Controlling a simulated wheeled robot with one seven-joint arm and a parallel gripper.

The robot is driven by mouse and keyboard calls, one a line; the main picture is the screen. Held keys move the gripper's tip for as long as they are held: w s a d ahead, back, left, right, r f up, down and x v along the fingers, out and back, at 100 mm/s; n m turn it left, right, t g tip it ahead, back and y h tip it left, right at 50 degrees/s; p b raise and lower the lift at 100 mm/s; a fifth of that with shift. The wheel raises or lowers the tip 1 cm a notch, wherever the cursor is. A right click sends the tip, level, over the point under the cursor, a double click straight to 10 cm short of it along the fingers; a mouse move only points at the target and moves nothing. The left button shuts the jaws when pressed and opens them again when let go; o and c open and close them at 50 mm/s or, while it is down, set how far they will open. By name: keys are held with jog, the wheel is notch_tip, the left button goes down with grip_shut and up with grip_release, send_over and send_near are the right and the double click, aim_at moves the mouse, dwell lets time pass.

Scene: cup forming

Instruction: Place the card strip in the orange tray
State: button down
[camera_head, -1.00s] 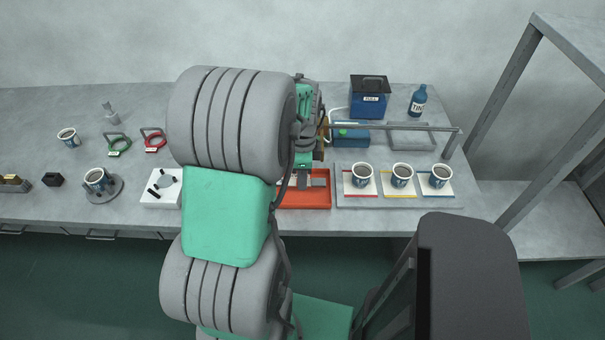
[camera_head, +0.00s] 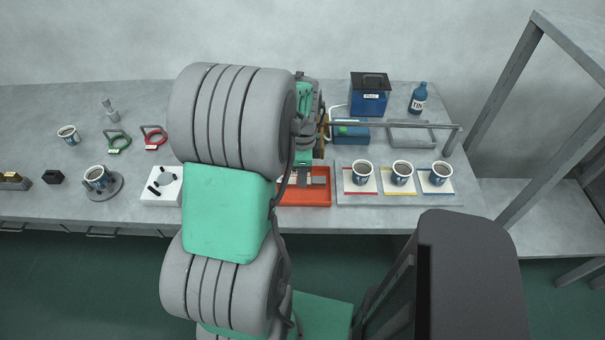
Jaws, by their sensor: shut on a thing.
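The orange tray (camera_head: 305,200) sits near the front edge of the bench, left of the grey board with cups. Its left part is hidden behind my arm. My gripper (camera_head: 303,179) is over the tray, pointing down, its fingertips close to the tray floor. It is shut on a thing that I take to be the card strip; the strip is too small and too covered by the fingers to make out. A small grey block-like piece shows beside the fingertips, inside the tray's right half.
Right of the tray, a grey board (camera_head: 345,199) holds three cups on coloured cards. Behind are a blue box (camera_head: 368,103), a blue bottle (camera_head: 418,100) and a rail (camera_head: 395,126). A white block (camera_head: 160,190) and a cup on a round stand (camera_head: 96,178) are left.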

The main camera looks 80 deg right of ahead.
jog(key=shift+f+b, duration=1.15)
jog(key=shift+f, duration=0.7)
dwell(1.2)
dwell(0.5)
jog(key=c, duration=1.1)
grip_release()
jog(key=shift+o, duration=0.3)
jog(key=o, duration=0.4)
jog(key=shift+r, duration=0.1)
jog(key=shift+r+p, duration=3)
jog(key=shift+r, duration=0.95)
